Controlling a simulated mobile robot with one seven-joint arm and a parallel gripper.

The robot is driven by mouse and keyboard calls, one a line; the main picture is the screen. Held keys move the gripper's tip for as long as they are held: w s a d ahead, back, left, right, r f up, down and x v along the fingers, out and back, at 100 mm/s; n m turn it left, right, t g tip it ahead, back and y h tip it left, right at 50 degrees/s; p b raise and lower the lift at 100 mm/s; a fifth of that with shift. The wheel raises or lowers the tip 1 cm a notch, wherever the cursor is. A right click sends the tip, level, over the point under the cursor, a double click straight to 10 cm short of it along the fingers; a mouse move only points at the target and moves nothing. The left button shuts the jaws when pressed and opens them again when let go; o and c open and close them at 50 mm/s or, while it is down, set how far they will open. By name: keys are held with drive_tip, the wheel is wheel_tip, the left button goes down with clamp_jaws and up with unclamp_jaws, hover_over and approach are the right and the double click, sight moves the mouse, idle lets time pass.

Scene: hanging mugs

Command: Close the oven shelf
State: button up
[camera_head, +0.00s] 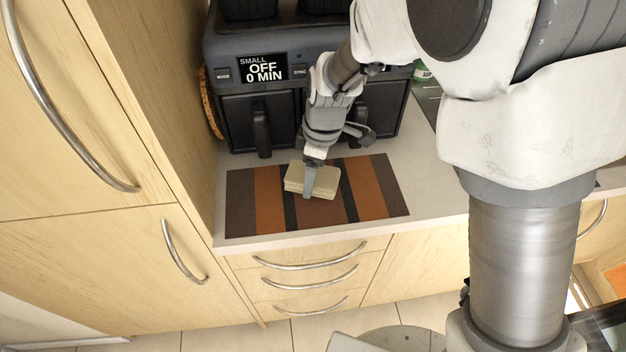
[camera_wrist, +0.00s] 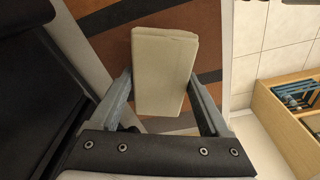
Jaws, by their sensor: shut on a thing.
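My gripper (camera_head: 311,182) is over the striped mat on the counter. It is shut on a pale beige block (camera_head: 297,184), which looks like a stack of flat slabs. In the wrist view the block (camera_wrist: 165,65) sits between the two fingers. I cannot tell whether the block touches the mat. No oven shelf can be clearly made out in either view. A dark edge (camera_head: 604,326) shows at the lower right of the head view, partly cut off; I cannot tell whether it belongs to an oven.
The brown and orange striped mat (camera_head: 270,200) lies on the white counter (camera_head: 432,190). A black two-drawer appliance (camera_head: 233,117) reading "OFF 0 MIN" stands behind it. Wooden cabinets (camera_head: 85,265) close in the left. In the wrist view an open wooden compartment (camera_wrist: 284,119) shows at right, beside tiled floor.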

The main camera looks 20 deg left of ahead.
wheel_tip(320, 180, up, 6)
drive_tip(key=shift+w+d+r, duration=0.1)
drive_tip(key=shift+r, duration=0.1)
drive_tip(key=d+r, duration=0.2)
drive_tip(key=d, duration=0.7)
drive_tip(key=a+f, duration=0.2)
drive_tip(key=a, duration=0.1)
drive_tip(key=s+a+f, duration=0.1)
drive_tip(key=a+f, duration=0.1)
drive_tip(key=a, duration=0.2)
drive_tip(key=a+f, duration=0.3)
drive_tip(key=shift+s+a+f, duration=0.1)
drive_tip(key=shift+s+a, duration=0.15)
drive_tip(key=shift+s, duration=0.05)
drive_tip(key=shift+f, duration=2.1)
drive_tip(key=o, duration=1.3)
drive_tip(key=r, duration=0.4)
drive_tip(key=d+r, duration=0.1)
drive_tip(key=r, duration=0.7)
drive_tip(key=shift+w+d+r+p, duration=0.1)
drive_tip(key=shift+d+p, duration=0.1)
drive_tip(key=shift+p, duration=0.15)
